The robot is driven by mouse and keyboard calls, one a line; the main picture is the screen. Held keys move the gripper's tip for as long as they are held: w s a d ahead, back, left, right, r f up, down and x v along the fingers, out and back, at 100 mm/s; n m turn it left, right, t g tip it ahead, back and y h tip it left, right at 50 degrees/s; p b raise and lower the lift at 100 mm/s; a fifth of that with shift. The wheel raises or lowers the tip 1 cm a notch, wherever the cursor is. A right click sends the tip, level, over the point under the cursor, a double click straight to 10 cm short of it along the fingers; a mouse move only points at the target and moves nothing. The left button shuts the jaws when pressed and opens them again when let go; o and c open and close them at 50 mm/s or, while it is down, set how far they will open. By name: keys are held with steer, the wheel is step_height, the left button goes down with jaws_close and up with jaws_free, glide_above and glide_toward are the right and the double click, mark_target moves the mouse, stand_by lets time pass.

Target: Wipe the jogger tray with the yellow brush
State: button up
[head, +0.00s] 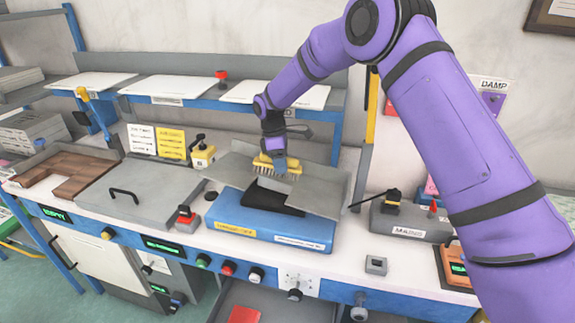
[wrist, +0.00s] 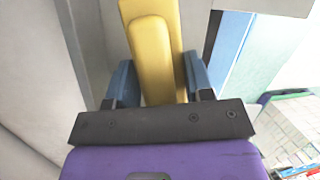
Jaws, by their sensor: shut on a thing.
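The yellow brush (head: 291,165) with dark bristles is held bristles down over the grey jogger tray (head: 322,198). My gripper (head: 273,160) is shut on the brush. In the wrist view the yellow brush (wrist: 153,60) sits between the two blue fingers of my gripper (wrist: 158,82). The bristle tips are at or just above the tray; I cannot tell whether they touch. The tray is tilted, has raised walls at the back and right, and sits on a blue base (head: 262,222). A black piece (head: 268,201) shows at the tray's front, below the brush.
A grey box labelled MAINS (head: 408,222) stands to the right, with a black lever. A grey lidded panel (head: 135,190) and a brown wooden piece (head: 65,172) lie left. A shelf with paper stacks (head: 165,87) runs behind. An open drawer (head: 275,305) shows below the bench.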

steer(key=shift+w+a+r, duration=0.1)
steer(key=shift+w+a, duration=0.15)
steer(key=shift+a, duration=0.35)
steer(key=shift+w+a+r, duration=0.1)
steer(key=shift+w+a, duration=0.1)
steer(key=shift+a, duration=0.35)
steer(key=shift+w+a+r, duration=0.1)
steer(key=shift+w+a, duration=0.15)
steer(key=shift+a, duration=0.35)
steer(key=shift+w+a+r, duration=0.1)
steer(key=shift+w+a, duration=0.2)
steer(key=shift+a, duration=0.45)
steer(key=shift+w+a, duration=0.25)
steer(key=shift+a, duration=0.5)
step_height(320, 180, up, 6)
steer(key=w+d, duration=0.1)
steer(key=shift+d, duration=0.15)
steer(key=shift+w+d+r, duration=0.15)
steer(key=shift+d+r, duration=0.05)
steer(key=shift+r, duration=0.5)
steer(key=shift+w+d+r, duration=0.1)
steer(key=shift+d+r, duration=0.05)
steer(key=shift+r, duration=0.55)
